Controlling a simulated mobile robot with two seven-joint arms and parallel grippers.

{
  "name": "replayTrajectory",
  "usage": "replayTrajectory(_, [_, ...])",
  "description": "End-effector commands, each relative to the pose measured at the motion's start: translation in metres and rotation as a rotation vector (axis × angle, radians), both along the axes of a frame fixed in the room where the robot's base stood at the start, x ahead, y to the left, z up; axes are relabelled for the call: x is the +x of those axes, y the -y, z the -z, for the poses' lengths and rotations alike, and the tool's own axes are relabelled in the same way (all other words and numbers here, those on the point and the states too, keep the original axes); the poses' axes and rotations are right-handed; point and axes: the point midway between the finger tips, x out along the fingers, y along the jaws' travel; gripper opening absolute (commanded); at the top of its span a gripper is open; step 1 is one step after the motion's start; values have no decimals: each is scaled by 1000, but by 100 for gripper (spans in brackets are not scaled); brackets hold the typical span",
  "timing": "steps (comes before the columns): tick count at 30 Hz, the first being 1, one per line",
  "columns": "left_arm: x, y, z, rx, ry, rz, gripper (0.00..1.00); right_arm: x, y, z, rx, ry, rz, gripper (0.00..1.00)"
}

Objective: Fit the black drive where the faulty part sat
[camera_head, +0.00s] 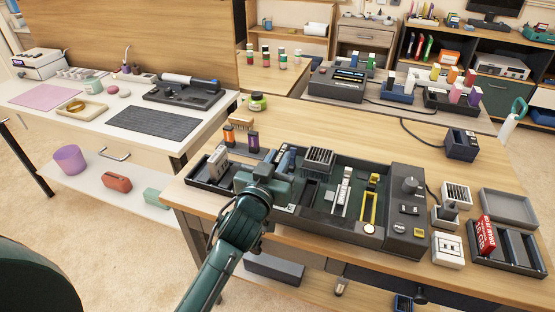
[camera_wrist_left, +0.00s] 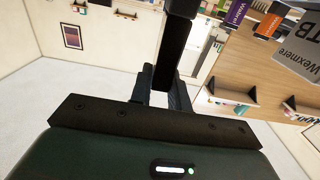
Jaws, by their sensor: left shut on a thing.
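My left gripper (camera_head: 283,165) is over the left part of the dark open chassis (camera_head: 330,222) on the wooden bench. In the left wrist view it is shut on a black drive (camera_wrist_left: 170,55), a long dark bar between the fingers. In the head view my gripper mostly hides the drive. A dark empty-looking slot (camera_head: 309,192) lies right of my gripper in the chassis. A silver module (camera_head: 342,192) and a yellow-framed module (camera_head: 371,203) stand farther right in it. I cannot tell whether the drive touches the chassis. My right gripper is out of view.
A black tray (camera_head: 200,177) left of the chassis holds a grey drive (camera_head: 217,163), also in the left wrist view (camera_wrist_left: 303,50). A red lettered block (camera_head: 487,236) sits in the right-hand tray. Orange (camera_head: 229,135) and purple (camera_head: 253,141) boxes stand behind my gripper.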

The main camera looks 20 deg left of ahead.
Motion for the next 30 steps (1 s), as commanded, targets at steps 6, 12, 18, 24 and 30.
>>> replayTrajectory(6, [0,0,-2,0,1,0,0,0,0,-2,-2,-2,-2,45])
replayTrajectory(12, [0,0,-1,0,2,0,0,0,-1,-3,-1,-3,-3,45])
replayTrajectory(18, [0,0,-1,0,2,0,0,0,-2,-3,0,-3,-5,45])
replayTrajectory(24, [0,0,-1,0,2,0,0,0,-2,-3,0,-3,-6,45])
replayTrajectory(30, [0,0,-1,-2,1,0,0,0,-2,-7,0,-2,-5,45])
